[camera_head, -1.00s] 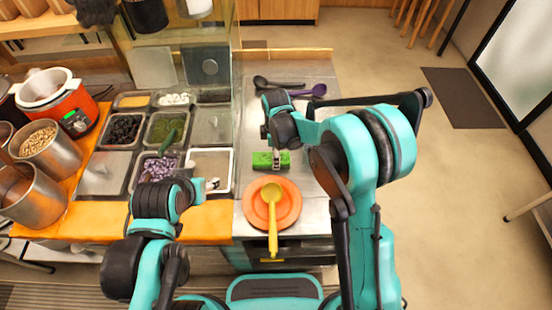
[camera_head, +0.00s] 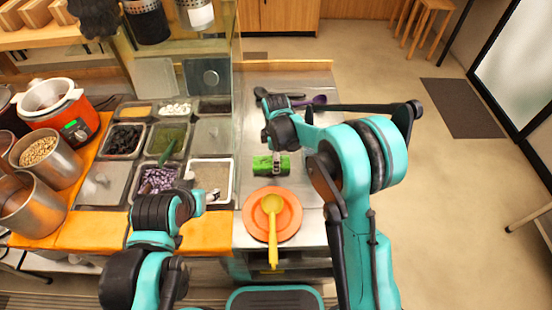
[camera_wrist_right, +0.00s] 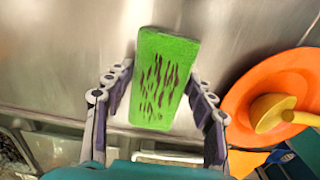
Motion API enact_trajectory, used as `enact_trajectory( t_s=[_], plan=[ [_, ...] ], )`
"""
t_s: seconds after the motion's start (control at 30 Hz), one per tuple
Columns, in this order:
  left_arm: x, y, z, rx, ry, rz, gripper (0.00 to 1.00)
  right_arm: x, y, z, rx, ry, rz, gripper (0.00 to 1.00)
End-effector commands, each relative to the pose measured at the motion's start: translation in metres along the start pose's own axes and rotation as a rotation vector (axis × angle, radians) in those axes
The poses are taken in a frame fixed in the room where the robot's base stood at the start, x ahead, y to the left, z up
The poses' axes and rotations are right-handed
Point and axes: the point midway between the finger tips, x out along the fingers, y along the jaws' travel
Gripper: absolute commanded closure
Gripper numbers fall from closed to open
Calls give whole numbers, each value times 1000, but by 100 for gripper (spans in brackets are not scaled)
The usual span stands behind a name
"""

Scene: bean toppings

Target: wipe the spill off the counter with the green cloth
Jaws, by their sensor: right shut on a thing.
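The green cloth (camera_head: 262,166) is a small block shape on the metal counter, above the orange plate. My right gripper (camera_head: 277,161) is over it. In the right wrist view, the cloth (camera_wrist_right: 165,80) lies between the two fingers of my right gripper (camera_wrist_right: 160,105), which is shut on it. Dark purplish streaks mark its upper face; I cannot tell whether these are stain or pattern. No clear spill shows on the bare counter; any under the cloth or arm is hidden. My left gripper (camera_head: 195,196) is beside the right-hand front tray, its fingers too small to read.
An orange plate (camera_head: 291,222) with a yellow ladle (camera_head: 272,230) stands close in front of the cloth. A purple spoon (camera_head: 318,100) and a dark utensil lie at the back. Topping trays (camera_head: 232,185) fill the left. Bare counter (camera_head: 248,130) lies behind the cloth.

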Motion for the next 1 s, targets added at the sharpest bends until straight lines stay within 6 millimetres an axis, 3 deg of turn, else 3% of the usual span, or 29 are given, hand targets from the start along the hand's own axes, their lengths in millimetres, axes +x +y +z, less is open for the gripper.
enact_trajectory(
  t_s=[0.6,1.0],
  plan=[
    [4,0,3,0,0,0,49,0,-44,0,0,0,-1,68],
    [4,0,3,0,0,0,49,0,-47,0,0,0,-1,68]
  ],
)
